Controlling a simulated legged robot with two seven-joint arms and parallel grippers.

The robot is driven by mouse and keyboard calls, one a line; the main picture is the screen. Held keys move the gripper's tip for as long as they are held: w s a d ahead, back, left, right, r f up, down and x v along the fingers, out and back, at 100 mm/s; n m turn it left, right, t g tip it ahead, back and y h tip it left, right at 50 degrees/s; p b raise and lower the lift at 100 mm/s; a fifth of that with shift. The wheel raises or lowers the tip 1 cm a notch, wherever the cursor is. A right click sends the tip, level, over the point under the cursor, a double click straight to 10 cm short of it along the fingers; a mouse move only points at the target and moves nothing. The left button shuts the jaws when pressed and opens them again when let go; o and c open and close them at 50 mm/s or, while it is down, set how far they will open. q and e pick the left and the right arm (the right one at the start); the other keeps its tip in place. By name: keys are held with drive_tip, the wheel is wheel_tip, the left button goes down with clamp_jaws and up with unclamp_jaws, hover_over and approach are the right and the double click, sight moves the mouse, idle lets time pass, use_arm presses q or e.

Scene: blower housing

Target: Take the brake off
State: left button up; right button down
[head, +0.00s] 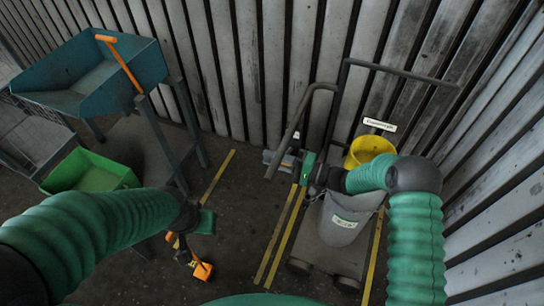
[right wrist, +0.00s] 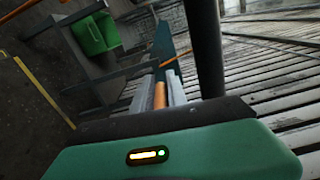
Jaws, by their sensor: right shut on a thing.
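A wheeled cart (head: 318,258) with a dark tubular push frame stands at the middle right in the head view. My right gripper (head: 281,160) is beside the frame's left handle bar (head: 300,118). In the right wrist view its grey jaws (right wrist: 163,92) are shut on an orange grip (right wrist: 159,96), with the dark bar (right wrist: 207,50) close by. Most of the grip is hidden in the head view, and I cannot see its lever. My left gripper (head: 188,256) hangs low over the floor, with orange-tipped fingers apart and nothing visible between them.
The cart carries a grey bin (head: 347,222) and a yellow bucket (head: 370,150). A blue-green trough (head: 75,75) with an orange handle (head: 122,65) and a green crate (head: 90,172) are at the left. A ribbed metal wall (head: 235,70) closes the back. Yellow lines (head: 217,175) mark the floor.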

drive_tip(key=shift+w+d+r, duration=0.2)
drive_tip(key=shift+w+r, duration=0.1)
drive_tip(key=shift+w, duration=0.05)
drive_tip(key=c, duration=1.6)
unclamp_jaws()
drive_tip(key=shift+o, duration=1.3)
drive_tip(key=shift+w+f, duration=0.1)
drive_tip(key=shift+f, duration=0.1)
drive_tip(key=shift+s+d, duration=0.15)
drive_tip(key=shift+s, duration=0.05)
drive_tip(key=v, duration=1.6)
drive_tip(key=shift+d, duration=0.3)
